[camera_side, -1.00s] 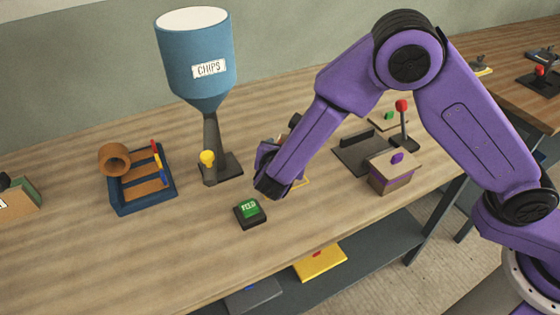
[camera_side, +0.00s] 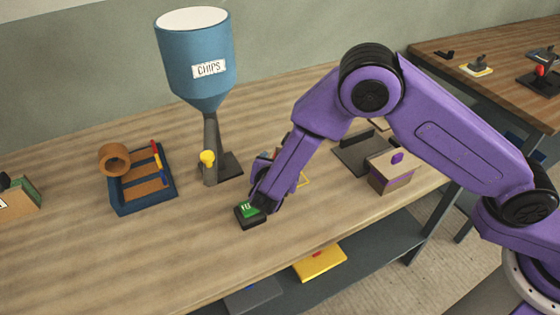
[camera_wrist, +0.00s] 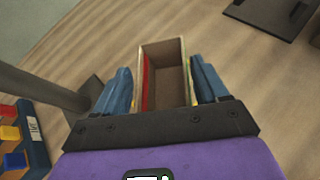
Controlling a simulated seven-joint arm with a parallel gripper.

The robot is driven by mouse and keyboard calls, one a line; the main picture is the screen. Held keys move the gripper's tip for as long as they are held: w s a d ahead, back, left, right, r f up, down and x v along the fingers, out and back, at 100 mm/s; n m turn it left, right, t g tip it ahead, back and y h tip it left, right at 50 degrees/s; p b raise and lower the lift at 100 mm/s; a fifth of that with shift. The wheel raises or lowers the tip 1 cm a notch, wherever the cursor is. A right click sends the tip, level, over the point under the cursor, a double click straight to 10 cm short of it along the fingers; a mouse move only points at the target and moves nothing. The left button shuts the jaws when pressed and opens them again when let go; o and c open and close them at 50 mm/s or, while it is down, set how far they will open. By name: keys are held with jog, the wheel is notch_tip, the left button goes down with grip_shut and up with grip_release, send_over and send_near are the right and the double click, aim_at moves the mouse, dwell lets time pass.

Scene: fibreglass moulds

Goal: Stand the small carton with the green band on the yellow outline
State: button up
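A small open-topped carton (camera_wrist: 165,75) with tan walls and a red strip inside its left wall sits between my gripper's two blue fingers in the wrist view. Bits of yellow show beside both fingers. In the side view my gripper (camera_side: 270,158) is mostly hidden behind my wrist, and so is the carton.
A green button (camera_side: 247,209) on a black base is close beside my wrist, partly covered. The blue CHIPS hopper (camera_side: 194,62) stands left. A blue tray (camera_side: 125,206) is farther left. A dark plate (camera_side: 358,154) and a purple-knobbed box (camera_side: 390,178) are right.

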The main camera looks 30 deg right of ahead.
jog(key=shift+o, duration=1)
jog(key=shift+r, duration=0.2)
jog(key=v, duration=1.2)
